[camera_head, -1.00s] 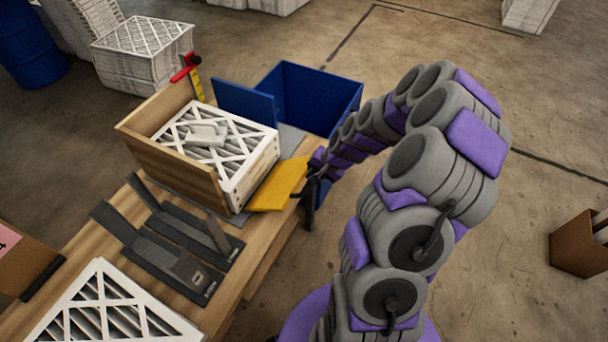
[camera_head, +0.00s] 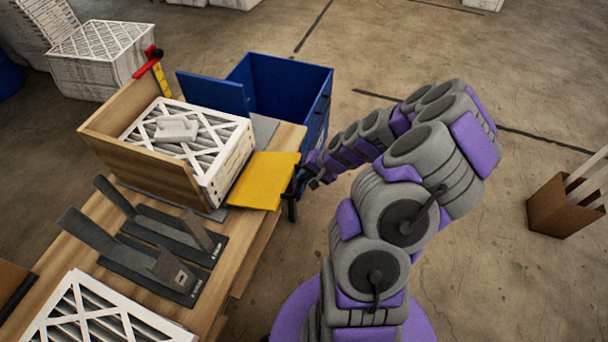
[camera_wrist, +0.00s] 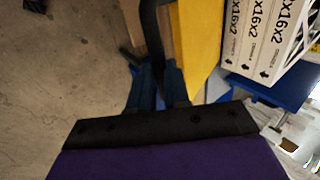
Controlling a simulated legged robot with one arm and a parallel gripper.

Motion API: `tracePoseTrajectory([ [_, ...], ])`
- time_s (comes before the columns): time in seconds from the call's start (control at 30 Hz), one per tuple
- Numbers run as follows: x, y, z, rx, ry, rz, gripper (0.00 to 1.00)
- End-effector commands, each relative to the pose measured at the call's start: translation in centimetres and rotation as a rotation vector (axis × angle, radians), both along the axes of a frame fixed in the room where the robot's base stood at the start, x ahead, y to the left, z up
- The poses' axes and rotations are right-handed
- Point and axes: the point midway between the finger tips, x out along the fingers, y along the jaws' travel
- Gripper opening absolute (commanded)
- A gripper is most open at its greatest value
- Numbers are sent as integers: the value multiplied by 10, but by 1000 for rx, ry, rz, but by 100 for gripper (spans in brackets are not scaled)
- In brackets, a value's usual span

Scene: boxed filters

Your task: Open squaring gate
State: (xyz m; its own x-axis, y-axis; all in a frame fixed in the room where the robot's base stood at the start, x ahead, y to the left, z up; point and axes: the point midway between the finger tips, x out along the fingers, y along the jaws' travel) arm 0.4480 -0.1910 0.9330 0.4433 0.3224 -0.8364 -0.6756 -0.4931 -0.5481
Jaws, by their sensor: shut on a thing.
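The yellow squaring gate (camera_head: 266,181) is a flat plate at the right end of the wooden box, beside the white filters (camera_head: 228,165). It leans outward over the table edge. In the wrist view the yellow gate (camera_wrist: 195,45) stands beside the printed filter edges. My gripper (camera_head: 302,181) is at the gate's right edge. In the wrist view my gripper (camera_wrist: 152,88) is shut on a black handle (camera_wrist: 153,35) next to the gate. How the handle joins the gate is hidden.
The wooden box (camera_head: 150,168) holds the filters, with a white item (camera_head: 176,129) on top. A blue bin (camera_head: 290,95) stands behind the gate. Dark brackets (camera_head: 165,240) and another filter (camera_head: 95,315) lie at the front.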

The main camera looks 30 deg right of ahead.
Motion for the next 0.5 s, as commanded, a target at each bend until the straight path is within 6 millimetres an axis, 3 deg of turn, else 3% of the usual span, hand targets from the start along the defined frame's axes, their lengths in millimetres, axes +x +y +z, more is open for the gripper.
tracePoseTrajectory([
  [0.33, -1, -2, 1, -2, -1, -2, 0],
  [0.37, -1, -2, 1, -2, 0, -2, 18],
  [0.5, 0, -1, 0, -1, 0, -2, 32],
])
